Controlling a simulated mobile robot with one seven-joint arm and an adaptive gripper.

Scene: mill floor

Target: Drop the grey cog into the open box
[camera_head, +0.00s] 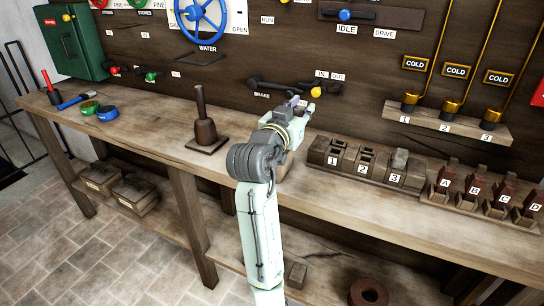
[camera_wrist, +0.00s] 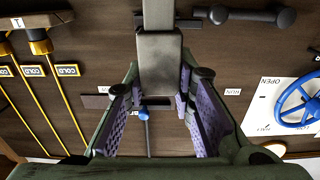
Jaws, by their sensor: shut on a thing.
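My gripper (camera_head: 298,104) is above the workbench, in front of the wall board. In the wrist view my gripper (camera_wrist: 160,84) has its purple pads on either side of a grey block with a narrower shank, seemingly the grey cog (camera_wrist: 160,62), and is shut on it. In the head view the held piece is mostly hidden by my gripper. Two small wooden boxes stand on the lower shelf at left, a left one (camera_head: 100,187) and a right one (camera_head: 137,204). I cannot tell which is open.
A slotted block numbered 1 to 3 (camera_head: 345,176) and a rack lettered A to D (camera_head: 470,210) stand right of my gripper. A dark post on a base (camera_head: 205,132) stands left. A brown ring (camera_head: 368,293) lies below. The bench (camera_head: 150,125) is clear between post and coloured rings.

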